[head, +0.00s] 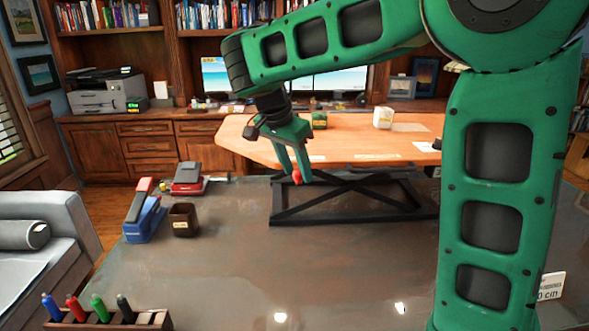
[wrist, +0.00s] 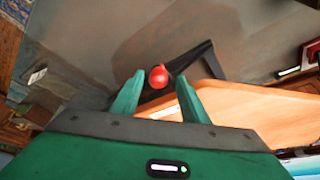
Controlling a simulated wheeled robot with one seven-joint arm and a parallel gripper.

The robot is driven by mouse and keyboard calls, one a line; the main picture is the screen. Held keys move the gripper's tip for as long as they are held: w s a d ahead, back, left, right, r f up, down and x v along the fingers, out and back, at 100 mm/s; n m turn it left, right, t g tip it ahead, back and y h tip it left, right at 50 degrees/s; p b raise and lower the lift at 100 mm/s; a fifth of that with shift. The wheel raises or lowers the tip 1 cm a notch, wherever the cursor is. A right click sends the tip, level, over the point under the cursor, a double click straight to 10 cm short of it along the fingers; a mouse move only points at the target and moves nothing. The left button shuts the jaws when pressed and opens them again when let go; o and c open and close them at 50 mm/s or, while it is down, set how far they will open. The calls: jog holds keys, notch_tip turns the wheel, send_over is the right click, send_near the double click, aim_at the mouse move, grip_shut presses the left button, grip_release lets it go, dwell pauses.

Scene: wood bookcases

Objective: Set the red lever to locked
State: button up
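The red lever shows as a round red knob (head: 297,177) below the front edge of the wooden desk top, by the black crossed frame. In the wrist view the knob (wrist: 158,76) sits at the gap between my fingertips, with space on both sides. My gripper (head: 299,174) points down at it, its fingers apart; the wrist view also shows the open gripper (wrist: 159,80). I cannot tell whether the knob is between the tips or just beyond them. The lever's shaft is mostly hidden, and no locked marking is readable.
The wooden desk top (head: 345,140) stands on the black crossed frame (head: 350,212) on a grey glossy surface (head: 230,275). The surface's middle is clear.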

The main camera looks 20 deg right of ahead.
jog(key=v, duration=1)
jog(key=shift+r, duration=0.3)
jog(key=shift+s+a, duration=0.1)
jog(key=shift+a, duration=0.05)
